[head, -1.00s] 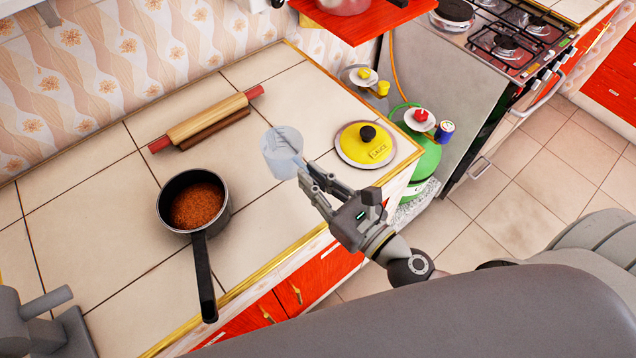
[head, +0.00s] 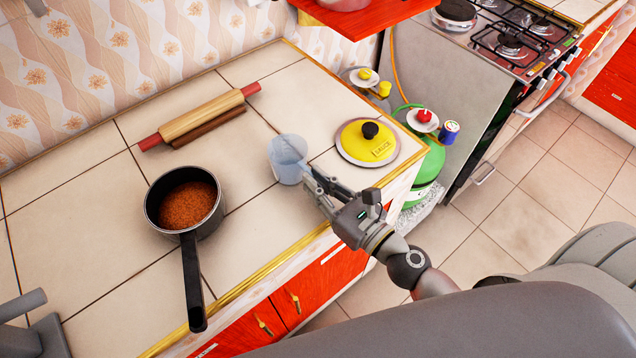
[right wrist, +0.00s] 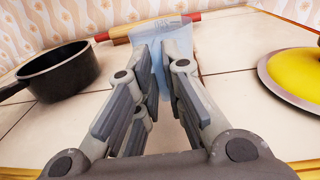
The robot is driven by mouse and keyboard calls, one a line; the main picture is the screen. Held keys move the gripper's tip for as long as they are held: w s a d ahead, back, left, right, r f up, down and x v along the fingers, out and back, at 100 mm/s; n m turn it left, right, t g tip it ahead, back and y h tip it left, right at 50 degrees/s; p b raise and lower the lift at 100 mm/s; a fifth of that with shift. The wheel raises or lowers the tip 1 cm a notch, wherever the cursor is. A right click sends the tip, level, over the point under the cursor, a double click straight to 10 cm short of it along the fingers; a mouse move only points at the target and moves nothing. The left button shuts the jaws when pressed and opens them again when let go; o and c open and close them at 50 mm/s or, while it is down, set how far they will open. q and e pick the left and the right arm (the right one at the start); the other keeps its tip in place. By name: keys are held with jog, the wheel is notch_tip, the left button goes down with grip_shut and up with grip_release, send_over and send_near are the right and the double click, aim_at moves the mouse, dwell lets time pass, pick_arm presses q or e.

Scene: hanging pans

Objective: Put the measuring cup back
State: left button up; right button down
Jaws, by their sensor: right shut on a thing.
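The measuring cup (head: 286,160) is clear, pale blue plastic. It is close to upright over the counter, between the pan and the yellow lid. I cannot tell whether its base touches the tiles. My right gripper (head: 312,178) is shut on the near side of the cup. In the right wrist view the two fingers (right wrist: 158,72) close on the cup (right wrist: 165,40), and they hide part of it. Only a grey piece of my own body shows at the lower left of the head view; my left gripper is not clearly seen.
A black pan (head: 184,205) with brown contents stands left of the cup, its handle toward the front edge. A rolling pin (head: 200,118) lies behind. A red shelf (head: 365,15) overhangs at the back. Tiles in front are clear.

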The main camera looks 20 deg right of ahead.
jog(key=shift+f, duration=0.15)
jog(key=c, duration=1.5)
grip_release()
jog(key=shift+c, duration=0.2)
jog(key=b+v, duration=0.7)
jog(key=v, duration=0.5)
jog(key=shift+s, duration=0.1)
